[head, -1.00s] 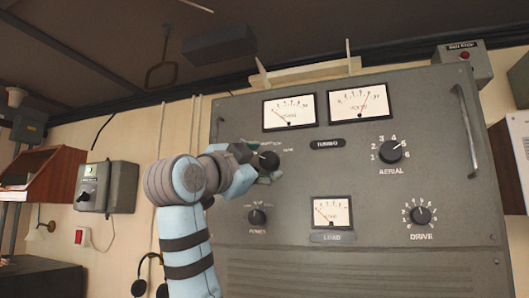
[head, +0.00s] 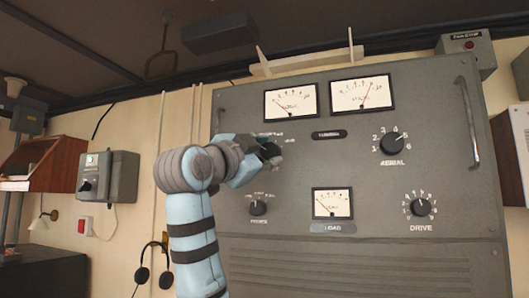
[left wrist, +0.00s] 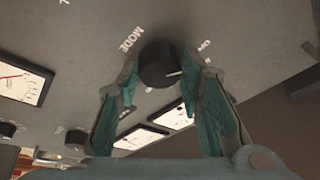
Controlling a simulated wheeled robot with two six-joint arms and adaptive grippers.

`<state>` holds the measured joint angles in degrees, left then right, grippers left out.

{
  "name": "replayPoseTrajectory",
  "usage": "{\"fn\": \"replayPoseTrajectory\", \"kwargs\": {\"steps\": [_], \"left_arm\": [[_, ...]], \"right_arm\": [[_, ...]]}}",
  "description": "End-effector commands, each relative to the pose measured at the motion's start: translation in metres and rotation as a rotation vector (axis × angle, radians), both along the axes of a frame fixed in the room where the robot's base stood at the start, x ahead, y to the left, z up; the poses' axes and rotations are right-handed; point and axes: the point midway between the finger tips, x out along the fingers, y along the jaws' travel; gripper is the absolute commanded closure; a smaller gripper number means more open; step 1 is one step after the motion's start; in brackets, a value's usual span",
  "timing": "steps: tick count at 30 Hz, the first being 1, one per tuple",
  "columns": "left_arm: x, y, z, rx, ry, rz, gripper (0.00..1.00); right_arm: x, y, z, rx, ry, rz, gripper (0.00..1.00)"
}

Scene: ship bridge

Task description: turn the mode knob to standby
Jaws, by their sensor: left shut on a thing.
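The mode knob (left wrist: 157,66) is a round black knob with a white pointer line, on the grey transmitter panel (head: 360,215). In the left wrist view it sits between the two teal-padded fingers of my left gripper (left wrist: 160,74), near their tips, with the word MODE beside it. The pointer line runs to the right in that view. The position labels are partly hidden, so I cannot read which one it points at. In the head view my left gripper (head: 262,151) covers most of the knob, at the panel's upper left. My right gripper is not in view.
A power knob (head: 258,208) is just below my gripper. An aerial knob (head: 393,144) and a drive knob (head: 421,207) sit at the right, clear of the arm. Meters (head: 291,101) are above. Headphones (head: 155,263) hang on the wall left of the panel.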

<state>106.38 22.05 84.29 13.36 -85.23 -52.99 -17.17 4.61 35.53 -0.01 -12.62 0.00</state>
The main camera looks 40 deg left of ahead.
Motion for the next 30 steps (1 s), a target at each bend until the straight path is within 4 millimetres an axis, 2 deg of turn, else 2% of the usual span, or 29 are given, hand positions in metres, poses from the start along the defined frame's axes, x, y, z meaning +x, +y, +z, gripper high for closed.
{"fn": "replayPoseTrajectory", "kwargs": {"steps": [8, 21, 30], "left_arm": [[0.0, 0.002, 0.004, 0.137, 0.048, 0.001, 0.94], [-0.001, 0.003, 0.008, 0.461, 0.16, 0.001, 0.94], [-0.001, 0.003, 0.008, 0.594, 0.205, 0.002, 0.94]], "right_arm": [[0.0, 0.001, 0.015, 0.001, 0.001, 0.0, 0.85], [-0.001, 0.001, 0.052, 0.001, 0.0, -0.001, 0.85], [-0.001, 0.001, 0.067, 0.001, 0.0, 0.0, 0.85]]}}
